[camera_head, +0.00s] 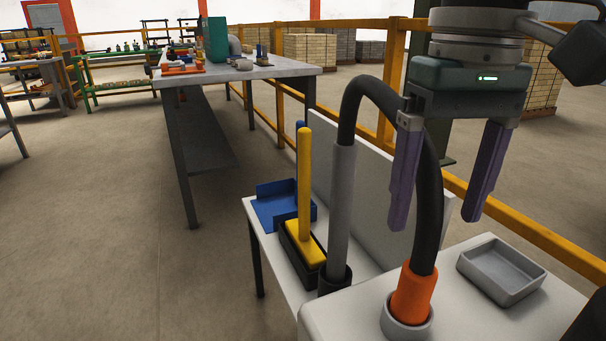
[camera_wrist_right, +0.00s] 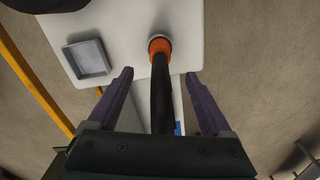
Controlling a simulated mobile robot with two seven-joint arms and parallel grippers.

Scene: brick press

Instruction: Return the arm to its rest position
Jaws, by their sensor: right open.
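My right gripper (camera_head: 440,180) is open, with its two purple fingers pointing down and apart. It hangs above the white bench, and the black hose (camera_head: 433,190) passes behind and between its fingers in the head view. In the right wrist view my right gripper (camera_wrist_right: 160,82) shows both fingers spread, with the hose (camera_wrist_right: 162,100) running between them and no finger visibly closed on it. The hose has an orange end (camera_head: 412,292) seated in a grey ring (camera_head: 406,322) on the white surface, and a grey tube (camera_head: 341,205) at its other end. My left gripper is in neither view.
A grey tray (camera_head: 502,270) sits on the white surface (camera_head: 355,315) at right. A yellow-handled brush (camera_head: 305,190) and a blue dustpan (camera_head: 275,207) stand on the bench's left. A yellow railing (camera_head: 540,235) runs behind. A long table (camera_head: 290,72) stands farther back; the left floor is clear.

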